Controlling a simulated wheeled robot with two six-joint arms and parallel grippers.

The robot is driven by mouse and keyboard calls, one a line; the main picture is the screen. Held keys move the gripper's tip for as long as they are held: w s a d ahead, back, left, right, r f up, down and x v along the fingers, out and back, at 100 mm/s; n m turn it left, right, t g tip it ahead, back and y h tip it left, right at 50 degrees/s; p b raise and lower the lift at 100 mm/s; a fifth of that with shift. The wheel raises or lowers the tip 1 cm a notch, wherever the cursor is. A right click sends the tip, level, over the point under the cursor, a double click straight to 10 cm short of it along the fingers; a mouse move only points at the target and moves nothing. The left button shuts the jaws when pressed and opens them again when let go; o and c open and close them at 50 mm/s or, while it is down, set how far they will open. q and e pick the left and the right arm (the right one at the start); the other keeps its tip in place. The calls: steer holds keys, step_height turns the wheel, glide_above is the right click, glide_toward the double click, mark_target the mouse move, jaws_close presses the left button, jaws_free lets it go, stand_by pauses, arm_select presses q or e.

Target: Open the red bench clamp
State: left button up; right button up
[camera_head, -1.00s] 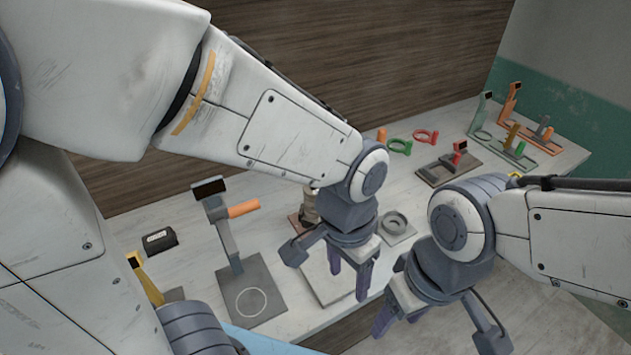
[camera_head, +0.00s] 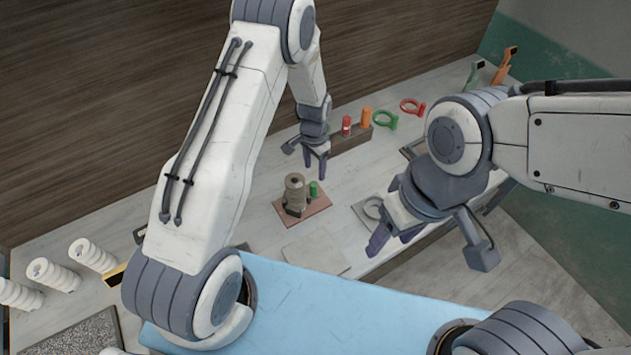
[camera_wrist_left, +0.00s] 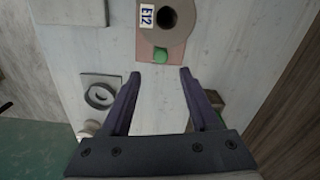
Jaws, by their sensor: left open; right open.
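I cannot make out the red bench clamp in the head view now; the edge of a dark base (camera_head: 412,147) shows there, mostly hidden behind my right arm. My left gripper (camera_head: 314,174) is open and empty above the back of the bench, left of that base. In the left wrist view its open fingers (camera_wrist_left: 160,75) point towards a green cap (camera_wrist_left: 160,57) beside a brown spool labelled E12 (camera_wrist_left: 172,36). My right gripper (camera_head: 392,240) is open and empty near the bench's front edge, partly over a ring plate.
The spool (camera_head: 295,185) stands on a reddish plate. Behind are a red-capped cylinder (camera_head: 346,125), an orange cylinder (camera_head: 365,118), a green ring tool (camera_head: 386,121) and a red ring tool (camera_head: 412,106). A flat pale plate (camera_head: 315,250) lies in front.

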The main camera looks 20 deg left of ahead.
mark_target(314, 184)
arm_select(q)
steer(key=f+b, duration=0.2)
steer(key=f, duration=0.2)
steer(key=f+b, duration=0.3)
steer(key=f, duration=0.2)
steer(key=shift+a+f+b, duration=0.2)
steer(key=shift+f+b, duration=0.05)
steer(key=shift+b, duration=0.1)
steer(key=shift+s, duration=0.1)
jaws_close()
stand_by(0.8)
